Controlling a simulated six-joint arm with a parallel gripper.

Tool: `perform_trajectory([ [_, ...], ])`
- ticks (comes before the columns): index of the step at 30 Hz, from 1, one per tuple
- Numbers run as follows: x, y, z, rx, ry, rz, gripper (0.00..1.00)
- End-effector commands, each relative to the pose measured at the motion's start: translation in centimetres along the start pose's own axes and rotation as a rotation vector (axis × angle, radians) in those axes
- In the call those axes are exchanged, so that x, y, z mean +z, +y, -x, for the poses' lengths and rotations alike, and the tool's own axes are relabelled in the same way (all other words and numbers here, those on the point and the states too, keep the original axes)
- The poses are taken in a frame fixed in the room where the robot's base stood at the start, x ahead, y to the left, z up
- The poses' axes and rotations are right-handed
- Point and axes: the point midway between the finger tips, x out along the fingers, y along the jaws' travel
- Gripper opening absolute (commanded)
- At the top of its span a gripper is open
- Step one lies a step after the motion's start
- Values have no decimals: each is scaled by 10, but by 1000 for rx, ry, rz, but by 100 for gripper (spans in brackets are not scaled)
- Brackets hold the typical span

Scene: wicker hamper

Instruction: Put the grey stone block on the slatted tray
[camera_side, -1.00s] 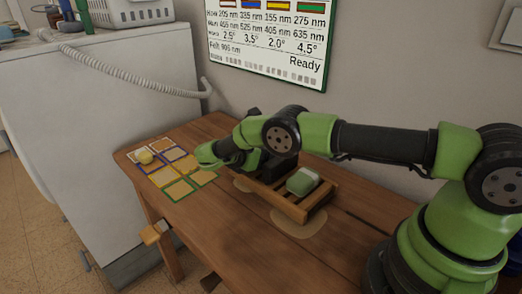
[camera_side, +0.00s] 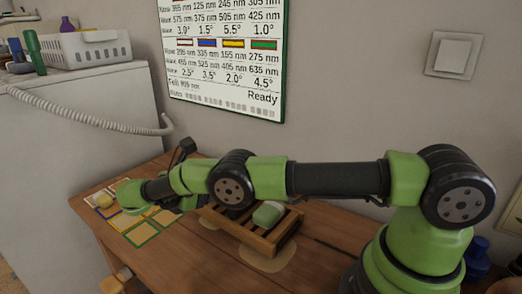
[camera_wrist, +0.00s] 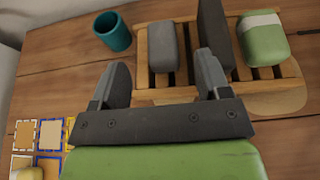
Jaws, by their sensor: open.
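The grey stone block (camera_wrist: 162,46), rounded at its edges, stands on the slats of the wooden slatted tray (camera_wrist: 186,96) in the wrist view, at the tray's left end. My gripper (camera_wrist: 162,75) is open, its two fingers apart. The block shows just beyond the fingertips, roughly in line with the gap between them, with no visible contact. In the side view the tray (camera_side: 248,237) shows partly behind my arm. The block and my fingers are hidden there.
A dark upright slab (camera_wrist: 213,32) and a green block with a pale band (camera_wrist: 263,40) are to the right on the tray. A teal cup (camera_wrist: 113,32) stands left of it. Coloured card squares (camera_side: 135,226) and a yellowish piece (camera_side: 103,201) lie at the table's left.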

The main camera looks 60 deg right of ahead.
Motion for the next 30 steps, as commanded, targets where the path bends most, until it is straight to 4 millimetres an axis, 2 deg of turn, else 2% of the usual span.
perform_trajectory([
  [5, 19, 4, 6, -7, 55, -53, 70],
  [10, 75, 2, 23, -42, 242, -241, 70],
  [14, 120, -15, 37, -89, 414, -428, 70],
  [17, 151, -37, 48, -135, 546, -582, 70],
  [21, 186, -78, 62, -223, 729, -815, 70],
  [25, 209, -122, 76, -326, 900, -1043, 70],
  [30, 221, -185, 93, -496, 1117, -1351, 70],
])
